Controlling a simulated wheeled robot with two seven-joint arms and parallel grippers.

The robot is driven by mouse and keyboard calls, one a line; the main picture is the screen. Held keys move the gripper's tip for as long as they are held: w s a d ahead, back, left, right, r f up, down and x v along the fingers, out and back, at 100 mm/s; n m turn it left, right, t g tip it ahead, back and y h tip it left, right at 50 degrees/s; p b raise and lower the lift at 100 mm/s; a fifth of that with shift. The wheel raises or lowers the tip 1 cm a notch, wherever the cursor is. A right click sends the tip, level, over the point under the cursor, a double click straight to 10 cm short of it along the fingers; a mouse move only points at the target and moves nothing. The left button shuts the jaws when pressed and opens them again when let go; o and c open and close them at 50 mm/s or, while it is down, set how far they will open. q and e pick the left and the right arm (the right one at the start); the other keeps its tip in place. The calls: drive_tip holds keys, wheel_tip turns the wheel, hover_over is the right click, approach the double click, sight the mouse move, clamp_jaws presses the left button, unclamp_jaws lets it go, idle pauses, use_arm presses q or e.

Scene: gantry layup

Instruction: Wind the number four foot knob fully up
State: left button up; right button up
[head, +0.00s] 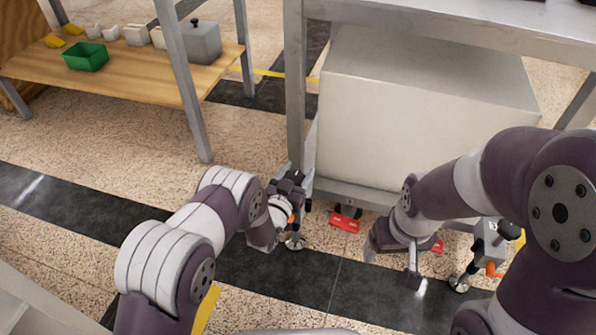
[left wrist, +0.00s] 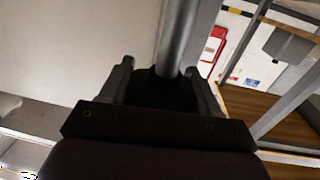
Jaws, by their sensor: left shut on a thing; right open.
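In the left wrist view my left gripper (left wrist: 162,88) is shut on a dark round knob (left wrist: 160,92), with a finger on each side. A grey metal post (left wrist: 180,40) rises from behind the knob. In the head view my left gripper (head: 292,192) is at the lower end of the bench's left front leg (head: 296,90), above a round metal foot (head: 295,242). The knob is hidden there by the gripper, and no number is readable. My right gripper (head: 396,262) is open and empty, low over the floor in front of the bench.
A large pale box (head: 420,115) fills the space under the bench. Red pedals (head: 345,223) show below it. Another foot (head: 460,283) with an orange part (head: 494,270) stands at the right. A wooden shelf (head: 110,75) with a green bin (head: 85,56) is at the left.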

use_arm(q)
drive_tip(key=o, duration=1)
drive_tip(key=shift+s, duration=0.25)
drive_tip(key=p+v, duration=0.6)
drive_tip(key=v, duration=0.6)
drive_tip(key=shift+s+a, duration=0.1)
drive_tip(key=shift+s, duration=0.05)
